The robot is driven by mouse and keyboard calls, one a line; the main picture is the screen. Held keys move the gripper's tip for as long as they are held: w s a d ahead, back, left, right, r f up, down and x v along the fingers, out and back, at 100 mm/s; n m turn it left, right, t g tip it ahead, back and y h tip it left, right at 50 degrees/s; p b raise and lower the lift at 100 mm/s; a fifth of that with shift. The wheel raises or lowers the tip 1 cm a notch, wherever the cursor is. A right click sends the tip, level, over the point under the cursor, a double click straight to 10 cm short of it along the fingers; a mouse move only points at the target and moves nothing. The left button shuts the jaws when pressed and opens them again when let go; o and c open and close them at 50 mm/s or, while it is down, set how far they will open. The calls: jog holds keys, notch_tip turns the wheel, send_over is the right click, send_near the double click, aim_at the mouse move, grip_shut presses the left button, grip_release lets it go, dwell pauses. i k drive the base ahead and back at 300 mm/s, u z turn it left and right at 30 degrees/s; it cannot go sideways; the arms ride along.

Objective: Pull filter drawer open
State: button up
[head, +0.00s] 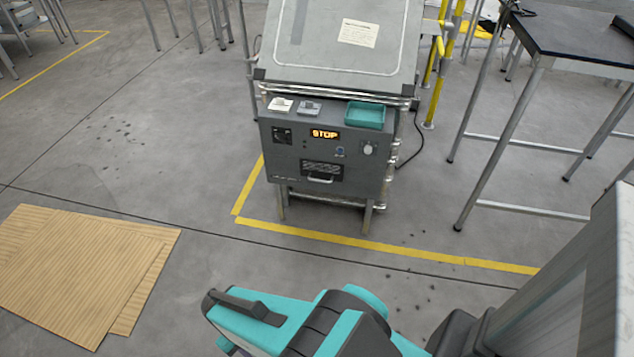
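The grey machine (283,171) stands ahead of me on metal legs, with a sloped, framed panel on top. The filter drawer (322,168) appears as a dark slatted panel low on its front, with a light bar handle (320,180) below the slats. The drawer looks flush with the front. An orange display (325,134) above it reads STOP. My teal and black arm is at the bottom of the head view, well apart from the machine. My gripper's fingers are not visible.
A teal tray (365,115) sits on the machine's ledge. Yellow floor tape (380,246) runs around the machine. Cardboard sheets (80,270) lie at left. A black-topped table (575,40) stands at right. A cable trails beside the machine. Floor between me and the machine is clear.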

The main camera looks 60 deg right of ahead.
aim_at(332, 172)
jog(key=i, duration=0.85)
jog(key=u, duration=0.05)
